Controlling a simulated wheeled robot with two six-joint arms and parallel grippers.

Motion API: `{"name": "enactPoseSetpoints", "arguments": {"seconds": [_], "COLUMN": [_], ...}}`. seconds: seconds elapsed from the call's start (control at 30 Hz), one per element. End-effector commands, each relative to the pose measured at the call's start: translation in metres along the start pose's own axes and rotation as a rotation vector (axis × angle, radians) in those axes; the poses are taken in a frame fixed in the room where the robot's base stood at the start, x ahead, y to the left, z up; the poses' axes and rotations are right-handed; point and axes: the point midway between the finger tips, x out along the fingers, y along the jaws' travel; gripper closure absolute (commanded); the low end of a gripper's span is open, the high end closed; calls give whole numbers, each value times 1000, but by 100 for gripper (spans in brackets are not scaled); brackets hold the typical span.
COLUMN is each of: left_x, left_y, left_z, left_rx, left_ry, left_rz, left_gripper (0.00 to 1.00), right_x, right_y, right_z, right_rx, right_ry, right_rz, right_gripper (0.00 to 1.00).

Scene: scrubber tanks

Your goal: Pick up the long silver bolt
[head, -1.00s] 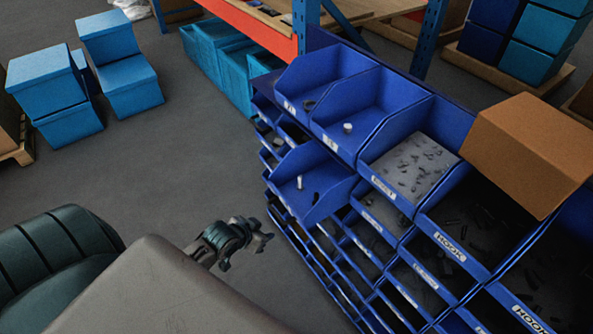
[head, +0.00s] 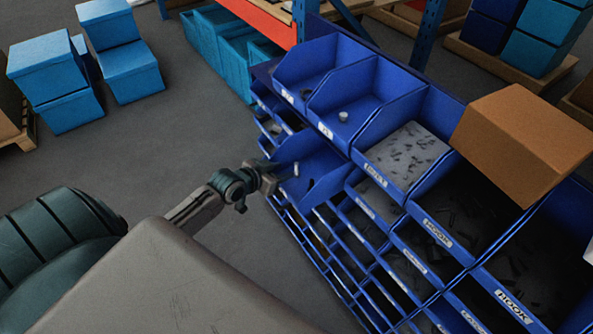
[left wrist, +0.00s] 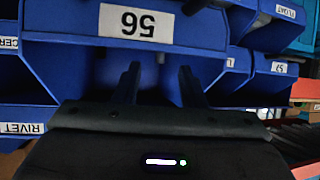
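A small silver bolt (head: 296,169) stands out in a pulled-out blue bin (head: 328,167) in the head view. A dark piece (head: 311,184) lies beside it. My left gripper (head: 270,178) is at the front left edge of that bin, a short way from the bolt. In the left wrist view, its two dark fingers (left wrist: 160,76) are apart with nothing seen between them. They point at a blue bin front whose label (left wrist: 134,21) shows upside down. My right gripper is not in view.
A rack of blue bins fills the right side, with bins of small dark parts (head: 468,209) and a grey bin of bits (head: 404,153). A brown box (head: 522,143) sits on top. Teal boxes (head: 48,68) stand on the floor, left. Grey floor between is open.

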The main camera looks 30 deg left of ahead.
Motion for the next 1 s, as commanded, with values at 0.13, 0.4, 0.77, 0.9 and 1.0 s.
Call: {"name": "enactPoseSetpoints", "arguments": {"seconds": [0.13, 0.4, 0.77, 0.9, 1.0], "left_x": [12, 43, 64, 64, 64], "left_y": [1, 0, -1, -1, -1], "left_z": [-1, -5, -1, -1, -1], "left_rx": [-1, -3, 1, 1, 1], "left_ry": [0, 0, -1, -1, -1], "left_rz": [1, 1, 1, 1, 1], "left_gripper": [63, 63, 63, 74, 94], "right_x": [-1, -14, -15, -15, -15], "right_y": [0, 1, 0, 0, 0], "right_z": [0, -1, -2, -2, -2], "right_rx": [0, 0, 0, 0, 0], "right_ry": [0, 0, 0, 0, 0], "right_rz": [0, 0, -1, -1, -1], "right_gripper": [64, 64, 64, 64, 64]}}
